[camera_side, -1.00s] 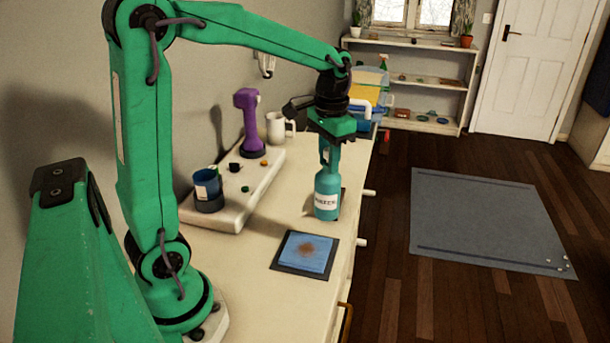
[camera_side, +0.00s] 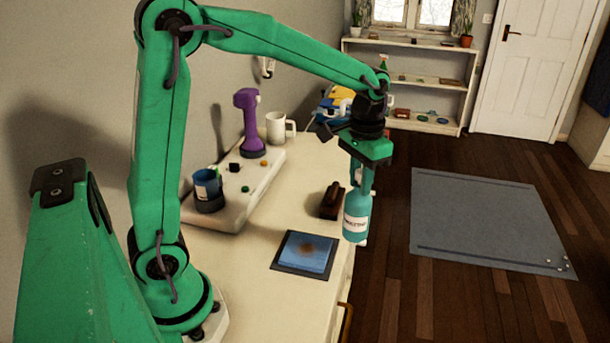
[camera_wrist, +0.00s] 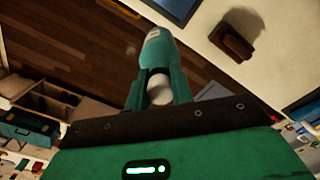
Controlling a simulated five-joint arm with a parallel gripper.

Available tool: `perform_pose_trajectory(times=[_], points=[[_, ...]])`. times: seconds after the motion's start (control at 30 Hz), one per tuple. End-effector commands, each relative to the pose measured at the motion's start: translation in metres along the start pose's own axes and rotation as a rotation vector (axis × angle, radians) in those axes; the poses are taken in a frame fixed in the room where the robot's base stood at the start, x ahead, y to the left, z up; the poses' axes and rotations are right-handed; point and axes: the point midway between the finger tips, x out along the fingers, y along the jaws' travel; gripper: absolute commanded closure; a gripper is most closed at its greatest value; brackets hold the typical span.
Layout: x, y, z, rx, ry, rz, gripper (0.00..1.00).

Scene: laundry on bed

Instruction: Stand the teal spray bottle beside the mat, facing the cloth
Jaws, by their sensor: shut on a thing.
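The teal spray bottle (camera_side: 356,222) with a white label hangs upright in my gripper (camera_side: 363,178), whose fingers are shut on its upper part. In the side view it appears at the right edge of the table, beyond the dark mat. The wrist view also shows the bottle (camera_wrist: 161,52) between my gripper's fingers (camera_wrist: 158,90), with the dark floor behind it. The dark mat (camera_side: 280,267) lies flat near the table's front right edge. A blue cloth (camera_side: 306,254) with a brown stain lies on it.
A brown-handled brush (camera_side: 332,202) sits on the table just left of the bottle. A purple device (camera_side: 248,125) and a white mug (camera_side: 277,128) stand farther back. A grey rug (camera_side: 480,220) lies on the floor.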

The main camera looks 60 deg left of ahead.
Motion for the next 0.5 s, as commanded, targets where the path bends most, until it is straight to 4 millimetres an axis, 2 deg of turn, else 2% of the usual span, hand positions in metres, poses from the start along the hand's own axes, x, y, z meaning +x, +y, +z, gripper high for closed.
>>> perform_pose_trajectory(times=[0.27,0.5], points=[[-0.006,-0.021,0.002,-0.005,0.003,0.000,1.00],[-0.019,-0.067,0.012,-0.008,0.005,-0.001,1.00]])
